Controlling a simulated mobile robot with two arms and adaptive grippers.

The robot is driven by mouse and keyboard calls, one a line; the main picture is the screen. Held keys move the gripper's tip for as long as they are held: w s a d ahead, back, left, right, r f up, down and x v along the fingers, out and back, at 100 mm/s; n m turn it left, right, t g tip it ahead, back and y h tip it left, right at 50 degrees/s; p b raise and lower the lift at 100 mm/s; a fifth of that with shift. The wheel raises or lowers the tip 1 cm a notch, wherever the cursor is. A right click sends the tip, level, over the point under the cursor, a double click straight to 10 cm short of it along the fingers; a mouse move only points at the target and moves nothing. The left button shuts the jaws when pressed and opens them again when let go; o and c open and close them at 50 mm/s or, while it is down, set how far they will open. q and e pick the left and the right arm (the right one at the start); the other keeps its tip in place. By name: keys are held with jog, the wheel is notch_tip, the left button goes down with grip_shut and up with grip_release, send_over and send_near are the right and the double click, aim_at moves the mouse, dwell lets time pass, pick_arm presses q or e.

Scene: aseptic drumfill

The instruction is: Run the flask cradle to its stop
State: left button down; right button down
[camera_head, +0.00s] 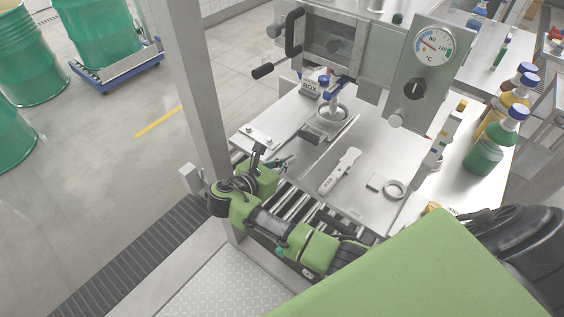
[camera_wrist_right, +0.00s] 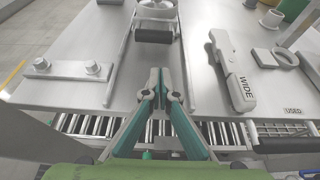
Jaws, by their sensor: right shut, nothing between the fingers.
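The flask cradle (camera_head: 331,117), a metal carriage with a round ring, sits on the bench toward the enclosure. It also shows at the top of the right wrist view (camera_wrist_right: 157,12), with a dark crossbar handle (camera_wrist_right: 153,36) on its near side. It stands between two thin rails (camera_wrist_right: 187,75) running toward the bench's near edge. My right gripper (camera_head: 287,160) is at the near edge. In the right wrist view its shut, empty fingertips (camera_wrist_right: 159,76) are between the rails, short of the handle and apart from it. My left gripper is not in view.
A bolted plate (camera_wrist_right: 68,69) lies left of the rails. A pale tool marked WIDE (camera_wrist_right: 231,70) and a ring (camera_head: 396,189) lie to the right. Rollers (camera_wrist_right: 84,124) run along the near edge. A gauge panel (camera_head: 425,75) overhangs the bench; bottles (camera_head: 484,153) stand right.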

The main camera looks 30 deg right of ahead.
aim_at(310, 142)
jog(key=x, duration=0.4)
jog(key=r+p+x, duration=0.1)
jog(key=x, duration=0.1)
jog(key=shift+w+d, duration=0.25)
jog(key=shift+d, duration=0.2)
jog(key=shift+w+d, duration=0.35)
jog(key=shift+d, duration=0.4)
jog(key=shift+w+d+r+p, duration=0.1)
jog(key=shift+d+r+p, duration=0.25)
jog(key=shift+p, duration=0.4)
jog(key=shift+w+d+f, duration=0.1)
jog(key=shift+d, duration=0.1)
jog(key=shift+f, duration=0.15)
